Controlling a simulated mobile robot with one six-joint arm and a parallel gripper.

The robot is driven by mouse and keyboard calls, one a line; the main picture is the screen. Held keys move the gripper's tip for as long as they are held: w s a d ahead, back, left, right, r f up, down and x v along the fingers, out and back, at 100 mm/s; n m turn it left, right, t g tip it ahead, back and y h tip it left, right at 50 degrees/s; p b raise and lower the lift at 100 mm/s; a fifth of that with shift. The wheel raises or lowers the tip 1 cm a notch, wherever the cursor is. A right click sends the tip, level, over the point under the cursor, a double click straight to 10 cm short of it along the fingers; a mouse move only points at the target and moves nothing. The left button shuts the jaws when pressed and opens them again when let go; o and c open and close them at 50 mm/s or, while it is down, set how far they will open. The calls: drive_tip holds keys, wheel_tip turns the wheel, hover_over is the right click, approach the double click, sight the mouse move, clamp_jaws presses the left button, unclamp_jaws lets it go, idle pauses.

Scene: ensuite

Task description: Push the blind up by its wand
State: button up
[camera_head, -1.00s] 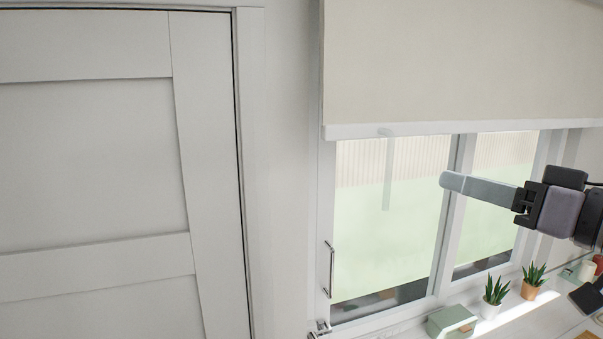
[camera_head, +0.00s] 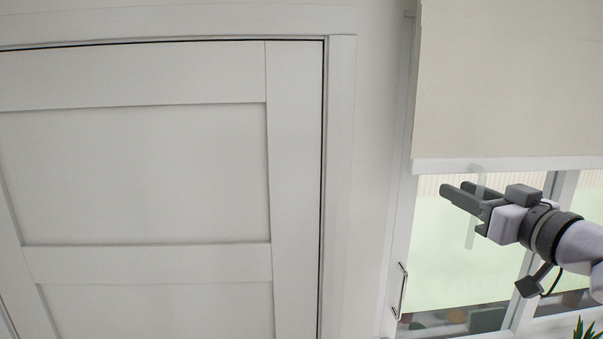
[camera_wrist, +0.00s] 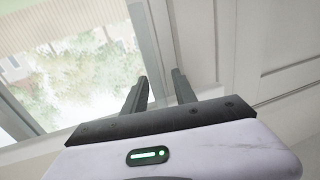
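The cream roller blind (camera_head: 510,80) is lowered over the upper part of the window, with a pale rail (camera_head: 540,163) along its bottom edge. Its wand is a thin translucent strip (camera_head: 470,238) hanging from that rail in front of the glass. My gripper (camera_head: 456,190) is just below the rail, and its fingers overlap the wand's line in the head view, hiding its middle. In the wrist view, the two dark fingers (camera_wrist: 158,80) stand apart with nothing visible between them. I cannot tell whether the gripper touches the wand. The wand is not distinguishable in the wrist view.
A large white panelled door (camera_head: 150,180) fills the left of the head view. A metal handle (camera_head: 400,290) is on the window's left frame. Part of a green plant (camera_head: 585,330) shows at the lower right. The wall (camera_head: 375,150) between door and window is bare.

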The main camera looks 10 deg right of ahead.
drive_tip(key=shift+c, duration=0.2)
clamp_jaws()
drive_tip(key=shift+r, duration=0.1)
idle(1.2)
